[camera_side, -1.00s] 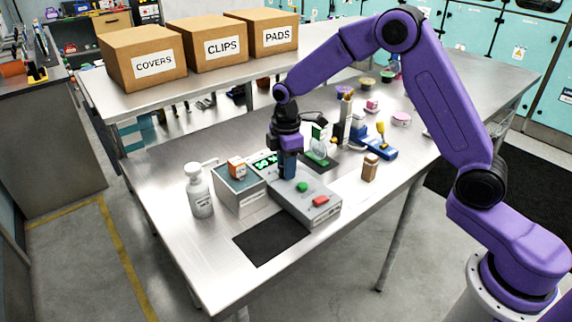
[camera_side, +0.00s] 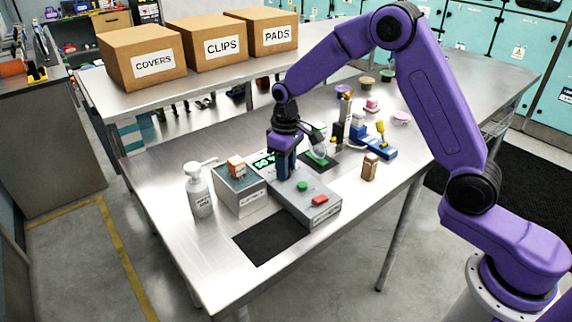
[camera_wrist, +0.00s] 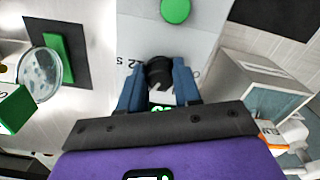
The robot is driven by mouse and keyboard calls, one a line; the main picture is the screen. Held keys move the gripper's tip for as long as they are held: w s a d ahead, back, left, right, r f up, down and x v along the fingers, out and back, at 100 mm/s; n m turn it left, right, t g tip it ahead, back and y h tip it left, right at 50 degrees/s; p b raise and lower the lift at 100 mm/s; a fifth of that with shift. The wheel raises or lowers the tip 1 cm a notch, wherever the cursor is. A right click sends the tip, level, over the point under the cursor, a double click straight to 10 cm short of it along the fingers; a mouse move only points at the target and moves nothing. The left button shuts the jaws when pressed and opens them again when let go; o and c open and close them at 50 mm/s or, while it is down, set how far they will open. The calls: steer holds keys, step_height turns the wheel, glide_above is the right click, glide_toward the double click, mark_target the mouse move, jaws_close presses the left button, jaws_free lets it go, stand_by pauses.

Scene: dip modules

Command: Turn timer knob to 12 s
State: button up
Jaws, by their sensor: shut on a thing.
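The timer box (camera_side: 312,209) is a grey box on the table with a green button (camera_side: 302,186) and a red button (camera_side: 320,199) on top. Its green-lit display (camera_side: 264,160) is partly hidden behind my gripper, and I cannot read it fully. My gripper (camera_side: 286,174) points down over the box. In the wrist view, my gripper (camera_wrist: 159,90) has its two blue fingers shut on the black timer knob (camera_wrist: 159,73), one on each side. Part of a printed "2 s" mark shows beside the knob. The green button (camera_wrist: 175,10) is also in the wrist view.
A grey open-topped box (camera_side: 240,197) and a white pump bottle (camera_side: 199,190) stand left of the timer. A dark mat (camera_side: 270,240) lies in front. A blue item with a yellow handle (camera_side: 381,148) and a small brown block (camera_side: 370,168) are to the right.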

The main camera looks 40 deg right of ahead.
steer(key=m, duration=0.6)
steer(key=shift+a+r, duration=0.1)
steer(key=m, duration=0.7)
steer(key=shift+w, duration=0.1)
steer(key=shift+a, duration=0.1)
stand_by(0.4)
steer(key=o, duration=1.1)
steer(key=shift+c, duration=0.2)
step_height(320, 180, up, 17)
steer(key=shift+r, duration=0.2)
